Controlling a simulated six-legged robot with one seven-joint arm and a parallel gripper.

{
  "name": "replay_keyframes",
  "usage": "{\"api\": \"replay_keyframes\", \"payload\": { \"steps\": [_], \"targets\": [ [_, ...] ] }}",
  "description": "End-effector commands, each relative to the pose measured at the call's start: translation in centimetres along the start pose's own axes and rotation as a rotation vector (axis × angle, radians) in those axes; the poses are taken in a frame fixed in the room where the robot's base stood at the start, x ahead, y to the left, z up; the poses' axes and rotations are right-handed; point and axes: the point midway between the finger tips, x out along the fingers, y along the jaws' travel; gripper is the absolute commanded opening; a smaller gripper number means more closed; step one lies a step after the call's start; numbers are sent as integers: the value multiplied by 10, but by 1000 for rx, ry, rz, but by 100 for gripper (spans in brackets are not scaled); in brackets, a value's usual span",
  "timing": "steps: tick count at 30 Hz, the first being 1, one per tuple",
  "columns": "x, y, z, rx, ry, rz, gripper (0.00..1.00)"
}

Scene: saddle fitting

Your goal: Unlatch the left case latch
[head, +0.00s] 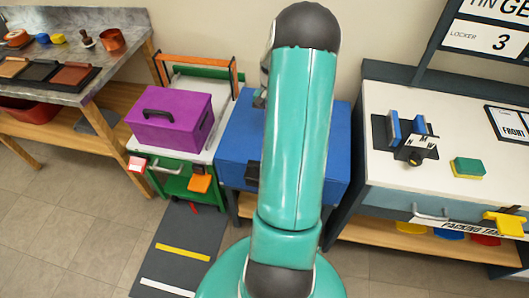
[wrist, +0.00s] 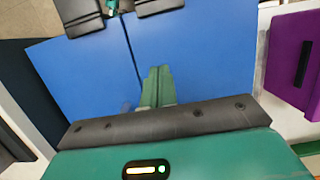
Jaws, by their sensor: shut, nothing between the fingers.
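The blue case (head: 236,128) stands in the middle of the head view, its centre hidden behind my arm. A dark latch-like fitting (head: 253,170) shows on its front, left of my arm. In the wrist view the blue case top (wrist: 75,75) fills the middle. Two dark plates lie at the top edge, one left (wrist: 80,15) and one right (wrist: 158,5); which is the left latch I cannot tell for sure. My gripper (wrist: 158,72) is shut and empty over the blue surface, apart from the plates. My arm hides it in the head view.
A purple box (head: 170,118) with a dark handle stands on the white-topped cart left of the case. A white bench (head: 445,115) with a blue-jawed fixture (head: 405,130) and a sponge (head: 468,167) stands to the right.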

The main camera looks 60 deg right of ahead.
Motion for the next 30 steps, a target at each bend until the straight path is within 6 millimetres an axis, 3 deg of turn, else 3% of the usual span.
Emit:
{"api": "replay_keyframes", "payload": {
  "steps": [10,14,28,30],
  "targets": [
    [2,0,0,0,-1,0,0],
    [12,0,1,0,-4,1,0],
    [100,0,1,-1,-5,0,0],
    [103,0,10,-1,-1,-1,0]
  ]
}}
